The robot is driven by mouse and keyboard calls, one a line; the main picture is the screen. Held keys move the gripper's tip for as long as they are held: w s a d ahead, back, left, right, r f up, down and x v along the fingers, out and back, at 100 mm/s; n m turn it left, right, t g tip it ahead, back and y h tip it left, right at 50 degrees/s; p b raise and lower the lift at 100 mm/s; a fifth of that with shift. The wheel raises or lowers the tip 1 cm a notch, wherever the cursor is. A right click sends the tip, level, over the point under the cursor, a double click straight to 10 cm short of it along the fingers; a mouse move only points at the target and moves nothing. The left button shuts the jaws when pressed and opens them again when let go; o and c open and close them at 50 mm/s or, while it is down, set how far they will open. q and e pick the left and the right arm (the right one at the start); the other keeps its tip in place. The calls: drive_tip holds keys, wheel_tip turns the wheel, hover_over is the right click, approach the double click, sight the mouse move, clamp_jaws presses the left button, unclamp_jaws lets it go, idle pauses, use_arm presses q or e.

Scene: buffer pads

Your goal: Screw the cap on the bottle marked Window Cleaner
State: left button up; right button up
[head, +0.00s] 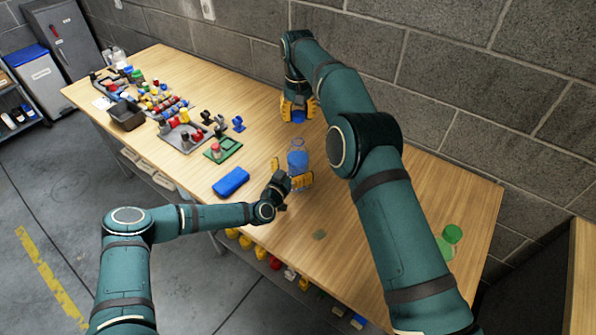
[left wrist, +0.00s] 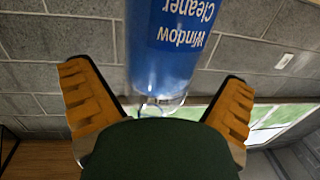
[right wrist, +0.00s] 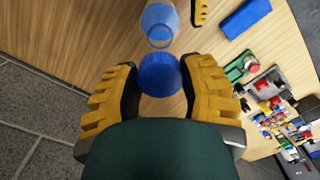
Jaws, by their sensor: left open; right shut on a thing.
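The blue bottle (head: 298,160) stands upright on the table with a clear open neck. Its label reads "Window Cleaner" in the left wrist view (left wrist: 175,50), where it appears upside down. My left gripper (head: 288,173) is open, with its orange fingers on either side of the bottle; I cannot tell whether they touch it. My right gripper (head: 299,107) is shut on a blue cap (right wrist: 159,74). In the head view it hangs farther back, nearer the wall, apart from the bottle. In the right wrist view the bottle (right wrist: 160,22) shows beyond the cap.
A blue block (head: 231,182) and a green tray (head: 222,150) lie left of the bottle. Several small parts and a dark bin (head: 126,115) fill the table's far left. Green discs (head: 452,234) lie at the right. A block wall (head: 440,100) stands behind the table.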

use_arm(q)
drive_tip(key=shift+x, duration=1.6)
drive_tip(key=c, duration=1.2)
